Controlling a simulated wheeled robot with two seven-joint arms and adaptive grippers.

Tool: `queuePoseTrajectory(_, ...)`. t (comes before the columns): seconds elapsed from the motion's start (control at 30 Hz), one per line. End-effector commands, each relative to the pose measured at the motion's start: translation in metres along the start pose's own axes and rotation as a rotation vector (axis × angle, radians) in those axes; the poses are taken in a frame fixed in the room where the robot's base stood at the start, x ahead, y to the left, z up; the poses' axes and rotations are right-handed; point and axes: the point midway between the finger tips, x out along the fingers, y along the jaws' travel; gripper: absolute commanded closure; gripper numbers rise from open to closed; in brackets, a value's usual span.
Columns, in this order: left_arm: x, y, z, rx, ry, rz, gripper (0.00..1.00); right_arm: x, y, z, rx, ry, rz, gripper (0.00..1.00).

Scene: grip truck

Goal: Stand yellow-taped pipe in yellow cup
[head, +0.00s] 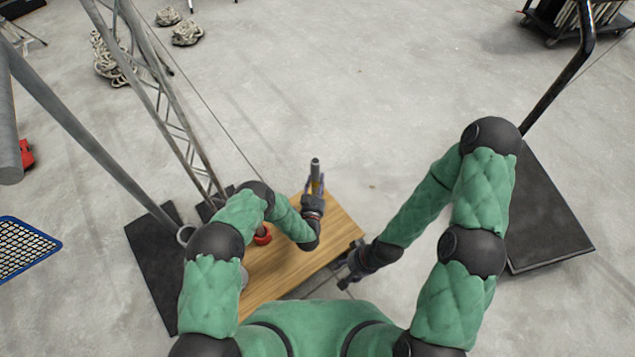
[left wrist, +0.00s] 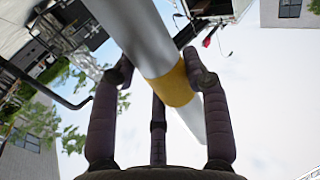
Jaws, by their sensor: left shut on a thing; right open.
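My left gripper (head: 315,190) is shut on the yellow-taped pipe (head: 316,165), a grey pipe held over the far part of the wooden table. In the left wrist view the pipe (left wrist: 150,45) runs slantwise between the fingers (left wrist: 160,85), with its yellow tape band (left wrist: 171,86) right at the fingertips. My right gripper (head: 347,273) is open and empty, beside the table's near right edge. I cannot make out a yellow cup in either view.
The wooden table top (head: 335,235) is partly hidden by my left arm. A red round object (head: 262,236) sits on it near that arm. A metal truss (head: 165,95) and a grey pole (head: 90,145) stand at left. A black base plate (head: 545,215) lies at right.

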Motion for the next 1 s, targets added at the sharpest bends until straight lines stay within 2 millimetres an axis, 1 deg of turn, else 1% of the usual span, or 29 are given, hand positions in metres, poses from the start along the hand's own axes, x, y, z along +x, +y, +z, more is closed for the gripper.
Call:
queuePoseTrajectory(0.27, 0.001, 0.000, 0.002, 0.000, 0.002, 0.000, 0.95, 0.000, 0.000, 0.000, 0.000, 0.000, 0.000, 0.49)
queuePoseTrajectory(1.0, 0.000, 0.000, 0.027, 0.000, 0.002, -0.001, 0.95, 0.000, 0.000, 0.000, 0.000, 0.000, 0.000, 0.49)
